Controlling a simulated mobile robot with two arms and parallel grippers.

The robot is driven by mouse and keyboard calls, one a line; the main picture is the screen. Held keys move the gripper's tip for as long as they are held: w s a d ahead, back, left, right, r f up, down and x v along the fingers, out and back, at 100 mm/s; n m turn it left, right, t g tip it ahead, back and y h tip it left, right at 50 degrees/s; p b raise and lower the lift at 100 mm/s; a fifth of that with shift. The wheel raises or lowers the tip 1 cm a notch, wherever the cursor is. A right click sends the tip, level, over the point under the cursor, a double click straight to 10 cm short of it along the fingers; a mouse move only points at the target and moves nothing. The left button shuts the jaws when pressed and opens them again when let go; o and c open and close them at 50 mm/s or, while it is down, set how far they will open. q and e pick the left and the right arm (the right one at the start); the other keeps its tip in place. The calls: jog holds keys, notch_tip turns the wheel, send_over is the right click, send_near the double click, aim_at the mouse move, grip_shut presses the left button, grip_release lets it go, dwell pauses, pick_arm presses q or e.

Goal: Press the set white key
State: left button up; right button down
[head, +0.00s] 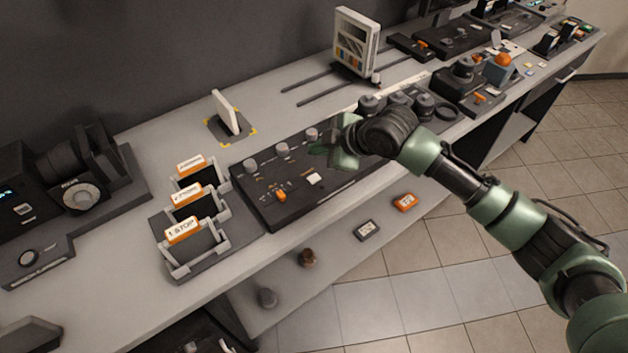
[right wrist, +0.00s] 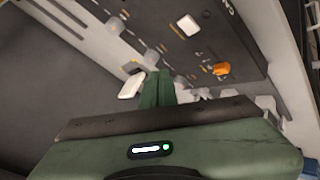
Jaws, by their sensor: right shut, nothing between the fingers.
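The white key (head: 314,179) is a small square button on the dark control panel (head: 330,198). In the right wrist view the white key (right wrist: 188,25) shows at the top, with the panel (right wrist: 215,50) around it. My right gripper (head: 318,149) is shut and empty. It is above the panel's back part, beyond the white key and apart from it in the picture. In the right wrist view the shut green fingers (right wrist: 158,78) point up, below the key. My left gripper is out of view.
An orange switch (head: 280,195) is left of the key. Several grey knobs (head: 282,150) line the panel's back. Labelled slots (head: 196,238) stand to the left, and a white upright plate (head: 226,112) stands behind. A lower shelf (head: 330,262) holds small items.

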jog(key=b, duration=0.4)
send_over(317, 180)
notch_tip(317, 180, down, 5)
jog(key=shift+f, duration=0.2)
jog(key=shift+f+b, duration=0.4)
jog(key=shift+f, duration=0.4)
jog(key=shift+f, duration=0.15)
dwell(0.8)
jog(key=shift+f, duration=0.25)
jog(key=shift+f, duration=0.45)
dwell(0.6)
jog(key=shift+r, duration=0.1)
jog(key=shift+r+p, duration=0.75)
jog(key=shift+p, duration=0.05)
